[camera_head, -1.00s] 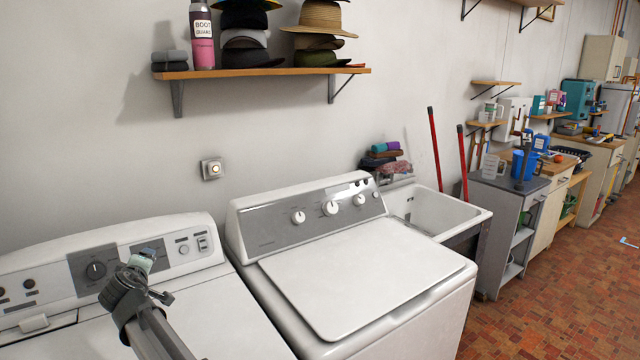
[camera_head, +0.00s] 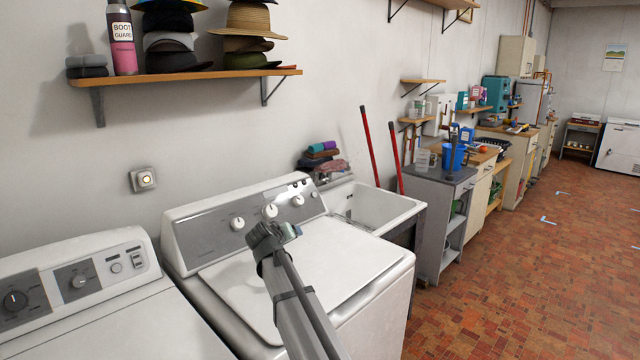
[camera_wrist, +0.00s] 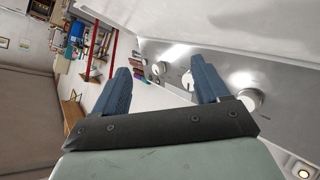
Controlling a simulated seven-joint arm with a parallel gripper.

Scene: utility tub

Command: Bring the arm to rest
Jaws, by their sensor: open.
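My gripper (camera_head: 285,232) is raised in front of the right-hand washer (camera_head: 330,265), and in the head view it overlaps the washer's lid and control panel. In the wrist view its two blue fingers (camera_wrist: 163,88) stand well apart with nothing between them. The washer's grey panel (camera_wrist: 225,65) and white knobs show behind and beside the fingers there. I cannot tell the exact distance from the fingers to the panel. My forearm runs down to the bottom edge of the head view.
A second white machine (camera_head: 110,300) stands at left. A wall shelf (camera_head: 190,76) holds hats and a bottle above. The utility tub (camera_head: 365,205) is right of the washer, with red-handled tools (camera_head: 370,145) behind it. The tiled floor (camera_head: 520,270) at right is open.

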